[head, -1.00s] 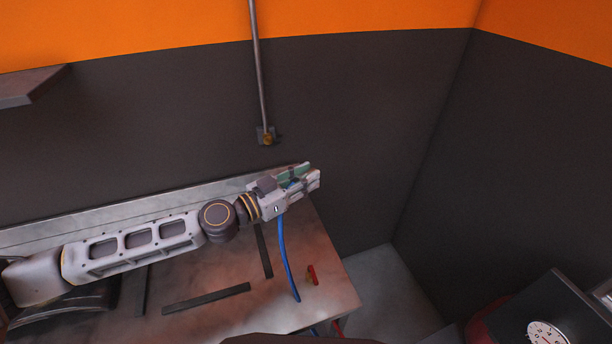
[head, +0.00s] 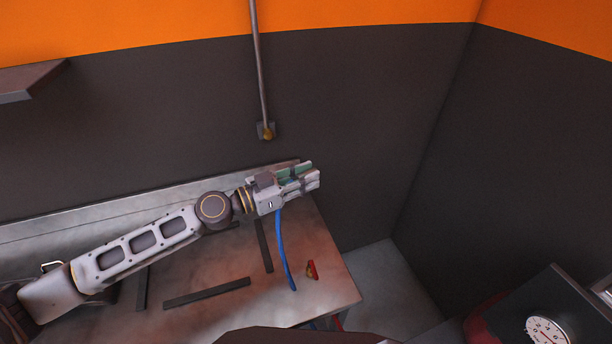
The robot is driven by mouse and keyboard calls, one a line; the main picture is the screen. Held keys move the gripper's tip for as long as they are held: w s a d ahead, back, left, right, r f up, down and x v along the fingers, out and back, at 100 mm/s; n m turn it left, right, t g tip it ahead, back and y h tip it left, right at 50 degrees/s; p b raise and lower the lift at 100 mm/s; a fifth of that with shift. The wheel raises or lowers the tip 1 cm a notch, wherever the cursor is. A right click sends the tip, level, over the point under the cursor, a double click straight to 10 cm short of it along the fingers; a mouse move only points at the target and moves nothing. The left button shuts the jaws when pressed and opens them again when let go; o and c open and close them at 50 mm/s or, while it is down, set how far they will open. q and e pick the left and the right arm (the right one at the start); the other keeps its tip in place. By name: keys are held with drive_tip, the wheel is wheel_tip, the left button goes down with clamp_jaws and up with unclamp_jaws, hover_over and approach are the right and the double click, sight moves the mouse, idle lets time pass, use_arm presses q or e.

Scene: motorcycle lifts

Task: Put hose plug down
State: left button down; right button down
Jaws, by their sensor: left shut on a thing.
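My left gripper (head: 306,178) is over the far right corner of the metal workbench (head: 215,268). It is shut on the hose plug, which is mostly hidden between the fingers. The blue hose (head: 282,250) hangs down from under the gripper to the bench top, near its right side. My right gripper is not in view.
A small red piece (head: 312,270) lies on the bench just right of the hose. Dark flat bars (head: 207,292) lie on the bench top. A pipe with a brass fitting (head: 266,133) runs down the dark wall behind. A dial (head: 547,331) shows at lower right.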

use_arm(q)
drive_tip(key=shift+a+f, duration=0.1)
drive_tip(key=shift+f, duration=0.05)
drive_tip(key=shift+a+f, duration=0.3)
drive_tip(key=shift+g, duration=0.3)
drive_tip(key=shift+f+m+g+h, duration=0.25)
drive_tip(key=shift+m+g+h, duration=0.05)
drive_tip(key=shift+m+g, duration=0.2)
drive_tip(key=shift+a+f+m+g, duration=0.2)
drive_tip(key=shift+a+m+g, duration=0.1)
drive_tip(key=shift+g, duration=0.1)
drive_tip(key=shift+s+a+f+m+g+h, duration=0.2)
drive_tip(key=shift+f+m+g+h, duration=0.15)
drive_tip(key=shift+m+g, duration=0.4)
drive_tip(key=shift+s+a+f+m+g+h, duration=0.2)
drive_tip(key=shift+f+m+g, duration=0.3)
drive_tip(key=shift+g, duration=0.55)
drive_tip(key=shift+s+a+f+m+g+h, duration=0.15)
drive_tip(key=shift+f+m+g+h, duration=0.35)
drive_tip(key=shift+g, duration=0.4)
drive_tip(key=shift+w, duration=0.15)
